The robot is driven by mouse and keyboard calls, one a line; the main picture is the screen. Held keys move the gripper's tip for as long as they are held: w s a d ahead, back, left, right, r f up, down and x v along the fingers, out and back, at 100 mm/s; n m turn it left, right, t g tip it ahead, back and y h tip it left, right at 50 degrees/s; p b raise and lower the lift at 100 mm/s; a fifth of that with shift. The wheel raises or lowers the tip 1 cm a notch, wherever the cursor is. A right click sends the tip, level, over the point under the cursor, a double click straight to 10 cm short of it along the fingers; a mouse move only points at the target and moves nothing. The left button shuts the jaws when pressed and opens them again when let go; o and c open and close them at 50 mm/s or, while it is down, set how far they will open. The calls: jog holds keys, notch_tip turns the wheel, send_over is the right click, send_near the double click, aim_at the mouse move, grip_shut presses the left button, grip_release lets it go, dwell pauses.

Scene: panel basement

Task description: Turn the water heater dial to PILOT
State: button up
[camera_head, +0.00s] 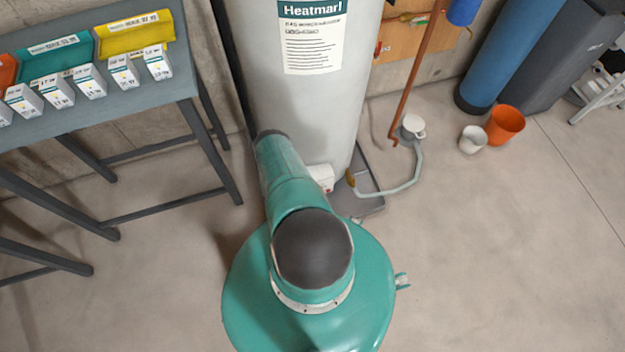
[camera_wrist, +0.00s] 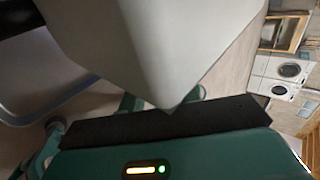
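The water heater (camera_head: 318,100) is a tall pale grey tank with a Heatmarl label, upright at the back middle in the head view. A small white box with a red mark (camera_head: 322,177) shows low on its front, partly behind my arm. I cannot make out the dial or its markings. My arm reaches toward the tank's lower front, and its end is hidden in the head view. In the wrist view, my gripper (camera_wrist: 165,125) shows as a green housing with a dark bar. A pale grey wedge-shaped surface (camera_wrist: 150,50) is close above it. Finger opening and contact are unclear.
A grey table (camera_head: 110,80) with coloured boxes stands left. A copper pipe (camera_head: 415,75), a grey hose (camera_head: 400,185), a white cup (camera_head: 473,139) and an orange bucket (camera_head: 505,124) are right. Front right floor is clear. Washing machines (camera_wrist: 288,72) show in the wrist view.

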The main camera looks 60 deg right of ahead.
jog(key=shift+s+d+f, duration=0.2)
jog(key=shift+d+f, duration=0.05)
jog(key=shift+f, duration=0.05)
grip_shut()
